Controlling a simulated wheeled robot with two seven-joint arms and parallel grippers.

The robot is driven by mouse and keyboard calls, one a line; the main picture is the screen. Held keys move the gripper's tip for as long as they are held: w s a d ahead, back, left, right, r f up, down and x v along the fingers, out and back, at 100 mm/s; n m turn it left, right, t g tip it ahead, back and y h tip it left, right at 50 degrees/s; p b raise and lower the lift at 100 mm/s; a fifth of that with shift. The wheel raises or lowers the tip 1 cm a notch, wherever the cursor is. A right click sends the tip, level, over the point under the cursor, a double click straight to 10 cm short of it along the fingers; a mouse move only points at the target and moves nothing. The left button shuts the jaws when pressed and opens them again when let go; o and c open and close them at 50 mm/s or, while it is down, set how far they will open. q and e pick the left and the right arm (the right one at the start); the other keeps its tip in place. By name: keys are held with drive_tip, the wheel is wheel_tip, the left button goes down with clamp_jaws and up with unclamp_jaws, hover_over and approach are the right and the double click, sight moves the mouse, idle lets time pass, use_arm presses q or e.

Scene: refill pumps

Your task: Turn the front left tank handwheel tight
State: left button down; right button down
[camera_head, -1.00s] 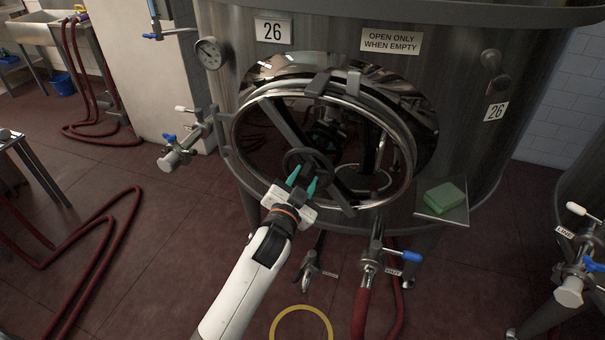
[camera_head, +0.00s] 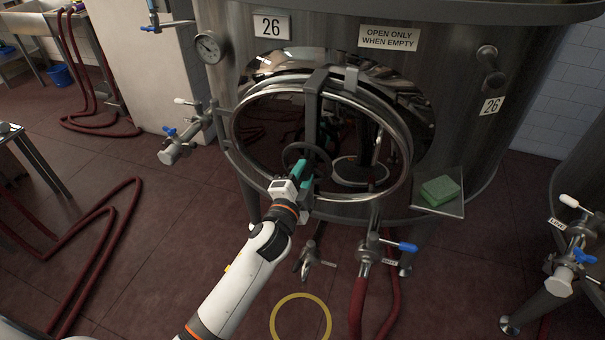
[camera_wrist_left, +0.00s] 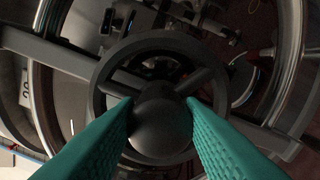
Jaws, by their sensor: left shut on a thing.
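The front left tank (camera_head: 470,120) is a large steel vessel with plates reading 26. Its round manway opening has a bright rim (camera_head: 408,150) and a dark crossbar (camera_head: 312,100), which stands nearly upright. The dark handwheel (camera_head: 285,158) sits on the crossbar low in the opening. My left gripper (camera_head: 299,168) is at the handwheel, its teal fingers partly covering it. In the left wrist view the fingers lie on both sides of the handwheel's round hub (camera_wrist_left: 160,128), inside its ring, and are shut on it. My right gripper is not in view.
A small shelf (camera_head: 452,207) with a green sponge (camera_head: 440,190) is right of the opening. Below is an outlet valve with a blue handle (camera_head: 408,247) and red hose. Another valve (camera_head: 172,150) sticks out left. A yellow ring (camera_head: 273,322) lies on the floor.

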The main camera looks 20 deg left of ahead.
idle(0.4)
use_arm(q)
drive_tip(key=c, duration=0.9)
unclamp_jaws()
drive_tip(key=shift+c, duration=0.2)
drive_tip(key=s+b, duration=0.1)
drive_tip(key=s, duration=1.1)
drive_tip(key=shift+a+b, duration=0.2)
drive_tip(key=shift+b, duration=0.2)
